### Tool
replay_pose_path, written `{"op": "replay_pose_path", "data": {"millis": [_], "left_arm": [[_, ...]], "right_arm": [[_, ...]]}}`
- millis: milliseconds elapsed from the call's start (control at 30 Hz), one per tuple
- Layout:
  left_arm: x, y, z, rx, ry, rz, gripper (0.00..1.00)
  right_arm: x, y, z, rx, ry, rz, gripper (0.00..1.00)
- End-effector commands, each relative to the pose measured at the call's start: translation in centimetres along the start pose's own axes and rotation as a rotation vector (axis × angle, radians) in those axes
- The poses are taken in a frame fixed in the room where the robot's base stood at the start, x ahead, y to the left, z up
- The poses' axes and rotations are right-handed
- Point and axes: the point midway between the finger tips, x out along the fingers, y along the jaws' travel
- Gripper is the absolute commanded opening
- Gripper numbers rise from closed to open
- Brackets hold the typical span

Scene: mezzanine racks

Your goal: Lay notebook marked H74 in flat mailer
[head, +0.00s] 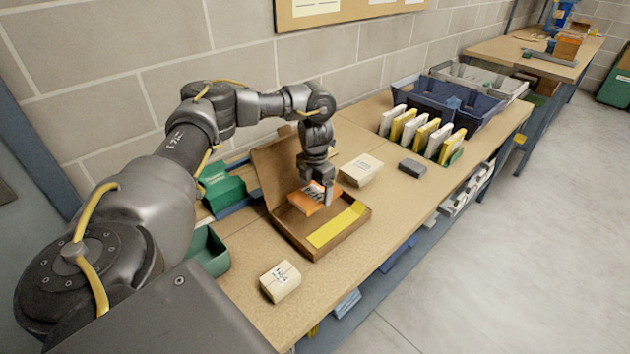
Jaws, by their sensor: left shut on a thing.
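The flat mailer (296,241) is a shallow brown box, open on the bench with its lid raised at the back. A yellow strip (336,225) lies along its right side. My left gripper (317,192) reaches down over the mailer, shut on an orange notebook (304,204). The notebook is at the mailer's back left part; I cannot tell whether it touches the floor. Dark marks show on it, partly hidden by the fingers and unreadable. A cream block with dark lettering (281,284) sits in front of the mailer; its marking is too small to read surely. My right gripper is not in view.
Another cream marked stack (361,169) and a dark grey block (412,167) lie right of the mailer. White and yellow upright items (420,133) stand in a row beyond, before a dark blue bin (450,103). Green containers (221,188) are left. Bare bench lies along the front edge.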

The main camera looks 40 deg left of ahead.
Motion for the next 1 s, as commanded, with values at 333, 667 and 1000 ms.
{"op": "replay_pose_path", "data": {"millis": [333,667,1000], "left_arm": [[4.0,0.0,0.0,-0.001,0.001,-0.001,0.55],[6.4,0.0,0.0,0.0,0.0,0.0,0.55],[6.9,0.0,0.0,0.0,0.0,0.0,0.55]], "right_arm": [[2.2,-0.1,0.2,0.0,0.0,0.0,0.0],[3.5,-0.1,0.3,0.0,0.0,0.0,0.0],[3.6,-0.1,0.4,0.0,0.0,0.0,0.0]]}}
